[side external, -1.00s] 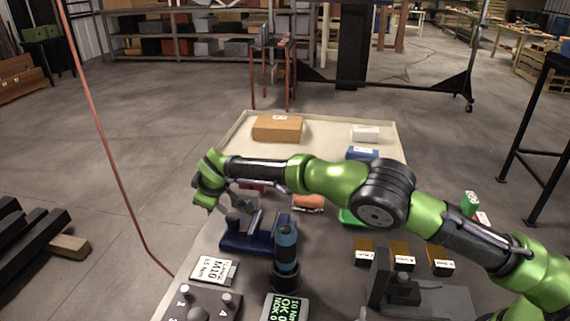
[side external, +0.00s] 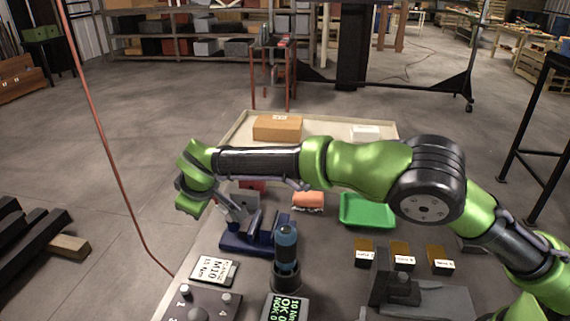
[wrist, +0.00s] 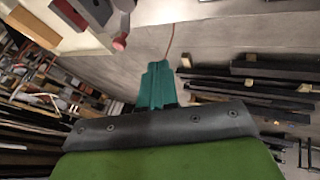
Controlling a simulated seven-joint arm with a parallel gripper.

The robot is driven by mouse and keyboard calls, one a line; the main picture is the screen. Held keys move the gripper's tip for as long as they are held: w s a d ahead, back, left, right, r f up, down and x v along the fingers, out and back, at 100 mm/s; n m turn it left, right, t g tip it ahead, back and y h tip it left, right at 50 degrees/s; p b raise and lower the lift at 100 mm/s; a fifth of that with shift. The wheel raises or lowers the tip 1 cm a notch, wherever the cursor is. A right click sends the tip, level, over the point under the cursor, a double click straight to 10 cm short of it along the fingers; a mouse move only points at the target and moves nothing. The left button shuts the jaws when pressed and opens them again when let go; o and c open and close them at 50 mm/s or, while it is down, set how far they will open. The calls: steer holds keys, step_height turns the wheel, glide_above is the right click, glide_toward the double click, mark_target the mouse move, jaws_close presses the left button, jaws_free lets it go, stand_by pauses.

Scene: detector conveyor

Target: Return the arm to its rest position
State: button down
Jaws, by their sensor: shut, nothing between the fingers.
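My arm stretches across the bench in the side external view, with its elbow raised at the right. My gripper (side external: 188,203) hangs at the left end of the arm, left of the blue fixture (side external: 247,238) and around the bench's left edge. In the wrist view its teal fingers (wrist: 156,70) are together with nothing between them. The hand blocks the lower part of the wrist view.
The bench holds a blue-topped driver (side external: 286,243), a green tray (side external: 367,210), an orange part (side external: 308,201), a cardboard box (side external: 277,128) and a white box (side external: 366,132). Three small labelled bins (side external: 402,256) stand at right. A red cable (side external: 108,150) hangs left of the bench.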

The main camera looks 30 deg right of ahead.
steer(key=s+d+r+m+y, duration=0.1)
steer(key=s+d+r+m, duration=0.2)
steer(key=s+d, duration=0.6)
steer(key=s+d+r+m+y, duration=0.1)
steer(key=s+d+r+m, duration=0.3)
steer(key=s+d, duration=0.6)
steer(key=s+d+r+m+y, duration=0.1)
steer(key=s+d+r+m, duration=0.3)
steer(key=s+d, duration=0.6)
steer(key=shift+s, duration=1.4)
